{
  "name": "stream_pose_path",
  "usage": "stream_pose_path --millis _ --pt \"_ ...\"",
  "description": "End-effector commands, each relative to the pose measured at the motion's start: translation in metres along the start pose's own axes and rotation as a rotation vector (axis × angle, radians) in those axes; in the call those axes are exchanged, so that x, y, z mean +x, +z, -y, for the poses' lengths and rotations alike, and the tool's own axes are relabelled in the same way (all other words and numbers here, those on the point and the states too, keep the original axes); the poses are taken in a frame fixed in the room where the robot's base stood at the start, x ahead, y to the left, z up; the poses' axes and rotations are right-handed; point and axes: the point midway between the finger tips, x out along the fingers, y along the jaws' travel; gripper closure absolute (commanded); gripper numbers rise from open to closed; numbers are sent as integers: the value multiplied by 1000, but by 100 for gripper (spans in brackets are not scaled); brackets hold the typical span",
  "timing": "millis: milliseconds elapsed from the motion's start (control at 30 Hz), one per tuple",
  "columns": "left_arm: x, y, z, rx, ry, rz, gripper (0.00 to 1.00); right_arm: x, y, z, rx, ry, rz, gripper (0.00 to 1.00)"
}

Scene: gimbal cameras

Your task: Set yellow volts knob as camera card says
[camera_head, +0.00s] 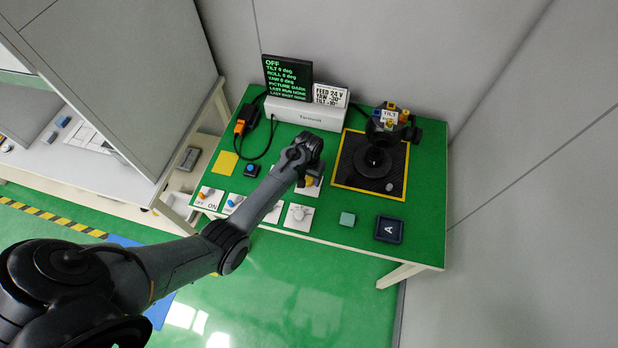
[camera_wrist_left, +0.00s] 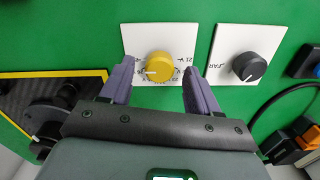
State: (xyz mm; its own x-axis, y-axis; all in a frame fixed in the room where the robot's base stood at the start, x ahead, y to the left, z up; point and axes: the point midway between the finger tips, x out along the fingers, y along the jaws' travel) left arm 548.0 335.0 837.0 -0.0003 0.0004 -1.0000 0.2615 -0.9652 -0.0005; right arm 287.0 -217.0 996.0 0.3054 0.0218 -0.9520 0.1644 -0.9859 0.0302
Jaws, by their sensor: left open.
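The yellow volts knob (camera_wrist_left: 158,65) sits on a white plate (camera_wrist_left: 130,36) with volt marks around it; "21 V" seems readable at its right. A pale pointer line on the knob faces left in the wrist view. My left gripper (camera_wrist_left: 158,72) is open, one finger on each side of the knob; contact cannot be told. In the head view my left gripper (camera_head: 308,172) mostly hides the knob. The white card (camera_head: 328,95) reads "FEED 24 V, YAW -30°, TILT -10°". The black screen (camera_head: 287,77) shows OFF, zero angles and PICTURE DARK. My right gripper is out of view.
A dark knob (camera_wrist_left: 249,67) on its own plate stands beside the yellow one. The camera gimbal (camera_head: 376,155) stands on a black, yellow-edged mat (camera_head: 345,176).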

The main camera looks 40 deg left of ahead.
Motion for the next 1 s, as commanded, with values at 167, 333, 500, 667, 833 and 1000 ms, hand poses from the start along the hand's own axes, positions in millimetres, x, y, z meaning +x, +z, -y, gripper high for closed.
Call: stream_pose_path --millis 167,333,500,667,833,1000 --pt "6 0 0 0 0 -1 39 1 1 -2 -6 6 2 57" --pt "6 0 0 0 0 -1 39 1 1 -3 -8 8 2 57" --pt "6 0 0 0 0 -1 56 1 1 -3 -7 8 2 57" --pt "6 0 0 0 0 0 80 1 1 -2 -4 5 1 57" --pt "6 0 0 -1 0 0 95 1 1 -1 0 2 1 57" --pt "4 0 0 -20 0 0 95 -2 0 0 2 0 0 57"
